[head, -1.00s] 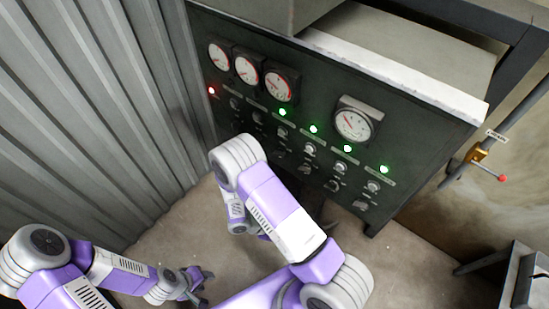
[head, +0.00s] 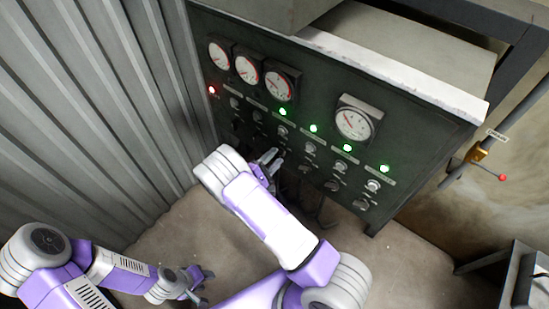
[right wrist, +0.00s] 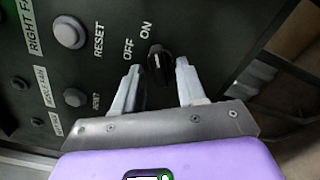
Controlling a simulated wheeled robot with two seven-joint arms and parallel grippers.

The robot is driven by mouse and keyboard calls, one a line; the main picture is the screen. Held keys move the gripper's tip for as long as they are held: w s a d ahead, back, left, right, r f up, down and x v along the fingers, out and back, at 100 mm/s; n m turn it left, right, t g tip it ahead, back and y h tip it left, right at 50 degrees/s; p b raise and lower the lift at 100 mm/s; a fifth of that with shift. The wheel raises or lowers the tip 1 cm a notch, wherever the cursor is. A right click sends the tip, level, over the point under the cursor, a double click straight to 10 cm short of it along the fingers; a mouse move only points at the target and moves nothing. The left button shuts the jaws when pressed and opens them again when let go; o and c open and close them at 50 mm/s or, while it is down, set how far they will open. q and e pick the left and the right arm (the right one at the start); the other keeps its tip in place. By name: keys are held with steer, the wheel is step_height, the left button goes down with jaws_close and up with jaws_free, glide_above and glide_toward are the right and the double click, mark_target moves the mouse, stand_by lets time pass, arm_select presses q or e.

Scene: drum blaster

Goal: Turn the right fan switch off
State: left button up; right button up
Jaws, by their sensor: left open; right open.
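The right fan switch is a small black knob (right wrist: 159,64) beside the OFF and ON marks in the right wrist view. Its pale line points roughly towards ON. My right gripper (right wrist: 158,70) is open, with one fingertip on each side of the knob; I cannot tell whether they touch it. In the head view my right gripper (head: 272,163) is in front of the panel's lower middle, where it hides part of the controls. My left gripper (head: 198,282) is open and empty, low over the floor.
The dark control panel (head: 410,140) carries gauges, lit lamps and rows of buttons and knobs. A round RESET button (right wrist: 68,32) is beside the RIGHT FAN label. A corrugated wall (head: 90,110) stands at the left. A metal box (head: 530,280) stands at the lower right.

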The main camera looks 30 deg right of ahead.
steer(key=shift+w+d, duration=0.1)
steer(key=shift+d, duration=0.15)
jaws_close()
steer(key=shift+n, duration=0.5)
steer(key=n, duration=0.4)
steer(key=shift+n+p, duration=0.3)
steer(key=shift+n, duration=0.1)
steer(key=n+p, duration=0.1)
steer(key=n, duration=0.5)
steer(key=shift+n, duration=0.3)
